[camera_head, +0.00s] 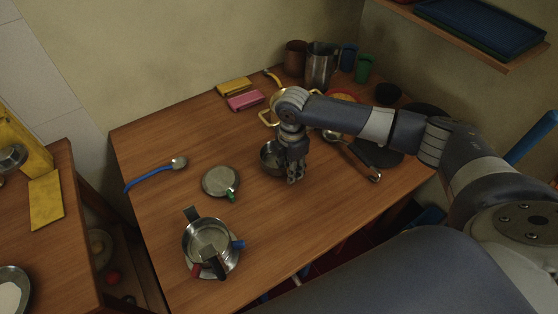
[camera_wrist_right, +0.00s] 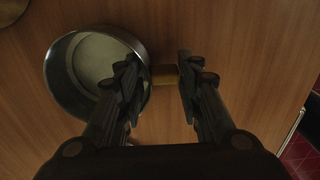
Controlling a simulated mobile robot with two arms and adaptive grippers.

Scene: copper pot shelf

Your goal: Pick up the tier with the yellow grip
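The tier (camera_head: 267,158), a round metal bowl, stands on the wooden table, partly hidden by my right gripper (camera_head: 295,178) in the head view. In the right wrist view the tier (camera_wrist_right: 65,75) is at the left. Its yellow-brown grip (camera_wrist_right: 164,75) points right and shows between the fingers of my right gripper (camera_wrist_right: 162,76). The fingers are apart, one on the bowl side and one past the grip's outer end. Whether they touch it is unclear. My left gripper is not in view.
Stacked metal tiers (camera_head: 209,238) with red, blue and black grips stand at the front. A round lid (camera_head: 219,181) with a green grip lies behind them. A blue-handled ladle (camera_head: 155,173) lies left. Pots, cups and pans crowd the back right. A shelf (camera_head: 455,35) is above right.

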